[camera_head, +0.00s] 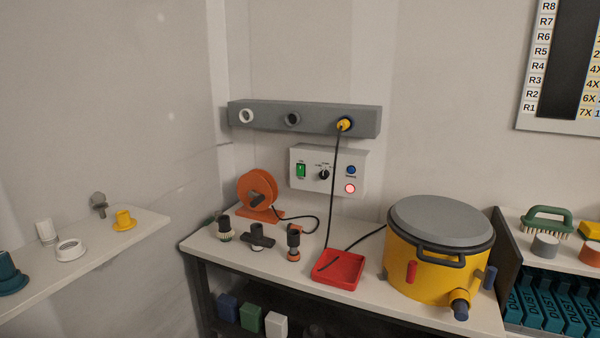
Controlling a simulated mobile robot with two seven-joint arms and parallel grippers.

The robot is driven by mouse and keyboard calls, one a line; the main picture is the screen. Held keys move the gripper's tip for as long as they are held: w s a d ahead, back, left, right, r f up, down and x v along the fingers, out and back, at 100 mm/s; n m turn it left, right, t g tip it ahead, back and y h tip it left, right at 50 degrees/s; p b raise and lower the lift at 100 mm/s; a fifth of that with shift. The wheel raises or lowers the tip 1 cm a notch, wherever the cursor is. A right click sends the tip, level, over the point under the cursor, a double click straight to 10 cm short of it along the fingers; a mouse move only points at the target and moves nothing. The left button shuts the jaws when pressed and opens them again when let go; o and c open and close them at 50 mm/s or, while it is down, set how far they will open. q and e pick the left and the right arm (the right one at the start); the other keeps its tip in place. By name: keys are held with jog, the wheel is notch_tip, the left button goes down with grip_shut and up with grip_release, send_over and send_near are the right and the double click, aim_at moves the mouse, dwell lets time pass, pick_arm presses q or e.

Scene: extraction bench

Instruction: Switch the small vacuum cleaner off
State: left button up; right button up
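A yellow drum-shaped vacuum cleaner (420,268) with a grey lid (440,218) and dark handle stands at the right of the bench. A small red part (411,272) is on its front and a blue part (490,278) on its right side. A yellow port with a blue end (460,303) points forward. A white control box (328,172) on the wall has a green switch (300,170), a black rotary knob (323,174), a blue button (351,170) and a bright red button or lamp (350,188). Neither of my grippers is in view.
A grey wall rail (270,115) has a yellow plug (344,125) with a hanging cable. The bench (365,308) holds an orange reel (257,187), several dark fittings and a red tray (339,270). A left shelf (90,260) and right shelf (511,229) hold small items.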

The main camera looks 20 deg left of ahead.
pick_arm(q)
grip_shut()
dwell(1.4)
